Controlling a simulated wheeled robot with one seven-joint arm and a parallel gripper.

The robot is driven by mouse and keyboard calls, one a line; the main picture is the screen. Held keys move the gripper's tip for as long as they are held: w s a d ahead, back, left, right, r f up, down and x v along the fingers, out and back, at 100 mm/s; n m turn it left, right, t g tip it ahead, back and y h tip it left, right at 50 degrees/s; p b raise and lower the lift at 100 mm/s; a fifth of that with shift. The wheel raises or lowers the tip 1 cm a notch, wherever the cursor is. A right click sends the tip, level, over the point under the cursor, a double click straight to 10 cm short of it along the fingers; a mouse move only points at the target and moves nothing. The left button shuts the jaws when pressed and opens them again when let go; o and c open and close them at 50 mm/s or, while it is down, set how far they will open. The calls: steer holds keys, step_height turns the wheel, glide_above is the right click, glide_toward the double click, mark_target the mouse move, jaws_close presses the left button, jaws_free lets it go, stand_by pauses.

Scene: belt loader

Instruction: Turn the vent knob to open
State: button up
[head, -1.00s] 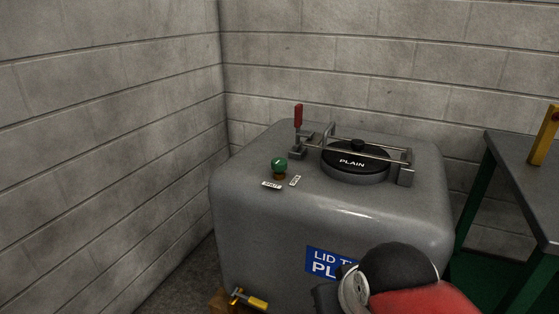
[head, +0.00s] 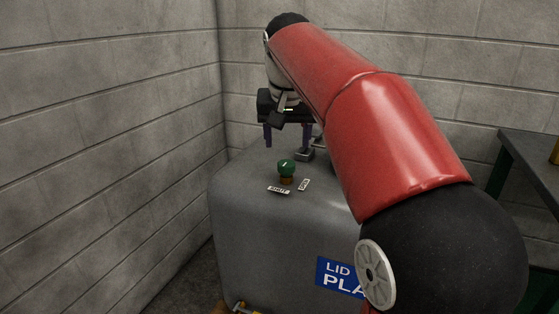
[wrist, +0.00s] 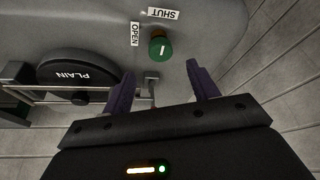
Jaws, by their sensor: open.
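The green vent knob (head: 286,167) sits on a brass-coloured base on top of the grey tank (head: 240,220). It also shows in the wrist view (wrist: 160,47), with a white mark on its top that appears to point toward the SHUT label (wrist: 165,13). The OPEN label (wrist: 134,33) is to the left of the knob there. In the head view the SHUT label (head: 278,190) lies in front and the other label (head: 304,184) to the right. My gripper (head: 287,138) is open and empty, fingers pointing down, above and apart from the knob.
The black PLAIN lid (wrist: 77,75) with its metal clamp bar (wrist: 60,90) is beside the knob; my arm hides it in the head view. Block walls (head: 110,120) stand left and behind. A grey-topped bench (head: 535,165) is at the right.

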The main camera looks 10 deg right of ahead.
mark_target(287, 163)
steer(key=b+x, duration=0.1)
steer(key=x, duration=0.6)
steer(key=shift+w+f+b, duration=0.3)
steer(key=shift+b, duration=0.05)
steer(key=c, duration=1)
